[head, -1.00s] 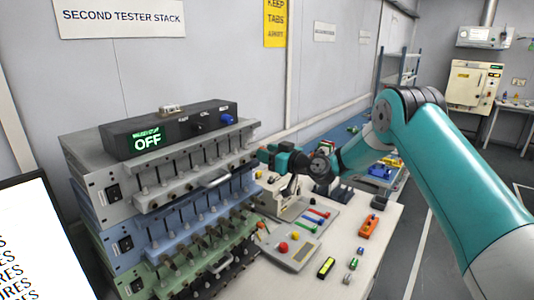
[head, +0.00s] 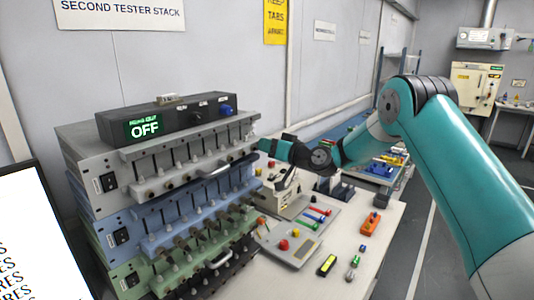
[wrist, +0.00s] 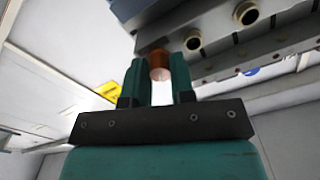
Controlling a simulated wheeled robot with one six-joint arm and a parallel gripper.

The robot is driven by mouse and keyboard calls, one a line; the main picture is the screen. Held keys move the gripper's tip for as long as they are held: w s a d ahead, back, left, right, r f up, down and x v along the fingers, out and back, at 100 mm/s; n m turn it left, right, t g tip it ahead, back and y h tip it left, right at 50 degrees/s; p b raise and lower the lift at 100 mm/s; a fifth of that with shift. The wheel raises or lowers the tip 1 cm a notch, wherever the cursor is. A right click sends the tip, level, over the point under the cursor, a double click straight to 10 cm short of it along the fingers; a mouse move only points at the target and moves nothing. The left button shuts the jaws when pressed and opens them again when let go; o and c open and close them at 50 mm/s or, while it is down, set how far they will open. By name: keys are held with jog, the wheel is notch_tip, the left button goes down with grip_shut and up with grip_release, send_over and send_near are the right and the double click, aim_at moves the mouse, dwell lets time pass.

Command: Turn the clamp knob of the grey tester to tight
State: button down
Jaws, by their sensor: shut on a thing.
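The grey tester (head: 112,180) is the top unit of the stack at the left in the head view, with a row of clamps and knobs along its front. My gripper (head: 260,146) is at the right end of that front, and its fingertips are too small to make out there. In the wrist view my gripper (wrist: 161,72) has its two teal fingers on either side of a copper-coloured clamp knob (wrist: 159,63), shut on it. The knob sits at the tester's front edge, beside other brass-coloured knobs (wrist: 193,41). No tight or loose marking on the knob is readable.
A black box (head: 180,122) with a green "OFF" display sits on the grey tester. Blue (head: 120,213) and green (head: 115,258) testers are stacked below. The white bench (head: 350,225) to the right holds trays and small coloured items, with some clear surface.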

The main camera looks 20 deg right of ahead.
jog(key=shift+f+m+p, duration=0.1)
jog(key=shift+m+p, duration=2.65)
jog(key=shift+m, duration=10.45)
jog(key=c, duration=1)
grip_release()
jog(key=shift+o, duration=0.2)
